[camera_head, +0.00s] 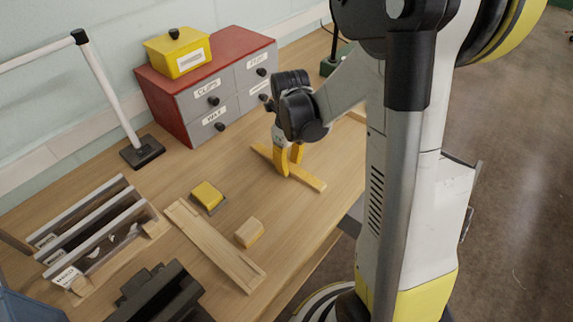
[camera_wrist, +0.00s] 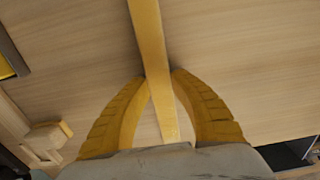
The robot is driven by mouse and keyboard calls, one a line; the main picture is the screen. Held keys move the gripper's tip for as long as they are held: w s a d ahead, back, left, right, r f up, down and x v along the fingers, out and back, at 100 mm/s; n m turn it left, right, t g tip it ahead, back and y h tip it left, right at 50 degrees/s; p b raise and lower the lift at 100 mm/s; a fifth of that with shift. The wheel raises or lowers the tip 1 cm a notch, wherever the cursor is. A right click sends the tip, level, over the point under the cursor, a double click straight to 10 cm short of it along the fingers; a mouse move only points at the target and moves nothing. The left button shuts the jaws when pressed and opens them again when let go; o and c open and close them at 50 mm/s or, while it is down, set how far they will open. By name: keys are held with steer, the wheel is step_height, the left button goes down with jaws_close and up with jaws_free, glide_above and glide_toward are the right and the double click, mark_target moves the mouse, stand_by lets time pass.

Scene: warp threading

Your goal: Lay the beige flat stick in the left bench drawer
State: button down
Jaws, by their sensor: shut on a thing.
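The flat stick (camera_head: 310,182), yellowish tan in this light, lies along the bench top below the drawer cabinet. My gripper (camera_head: 290,170) points down with its yellow fingers around the middle of the stick and is shut on it. In the wrist view the stick (camera_wrist: 149,40) runs from the top edge down between the two fingertips (camera_wrist: 160,80). I cannot tell whether the stick touches the bench or is just above it. No bench drawer is clearly seen; a dark gap (camera_wrist: 292,150) shows at the lower right of the wrist view.
A red and grey cabinet (camera_head: 190,105) with labelled drawers stands at the back, a yellow box (camera_head: 178,55) on it. A yellow block (camera_head: 207,194), wooden block (camera_head: 249,232), long wooden piece (camera_head: 215,245) and slotted rack (camera_head: 105,235) lie left. The bench (camera_head: 345,155) is clear right of the stick.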

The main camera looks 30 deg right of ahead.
step_height(320, 180, up, 5)
steer(key=p, duration=0.2)
steer(key=shift+f+p, duration=0.15)
steer(key=shift+p, duration=0.25)
steer(key=s+d+r+p, duration=0.4)
steer(key=s+d+r, duration=0.2)
steer(key=s+d, duration=0.25)
steer(key=n, duration=1.6)
glide_toward(289, 166)
steer(key=shift+s+f, duration=0.65)
steer(key=shift+s, duration=0.05)
steer(key=w+a+f+n, duration=0.1)
steer(key=a+n, duration=0.2)
steer(key=n, duration=0.2)
steer(key=w+a+n, duration=0.1)
steer(key=a+n, duration=0.2)
steer(key=n, duration=0.2)
steer(key=w+a+f+n, duration=0.1)
steer(key=a+n, duration=0.2)
steer(key=n, duration=0.1)
steer(key=shift+w+a+f+n+b, duration=0.25)
steer(key=shift+w+f+n+b, duration=0.05)
steer(key=shift+w+n, duration=0.1)
steer(key=shift+a+f+n, duration=0.1)
steer(key=shift+a+n, duration=0.3)
steer(key=shift+n, duration=0.2)
steer(key=shift+d, duration=0.1)
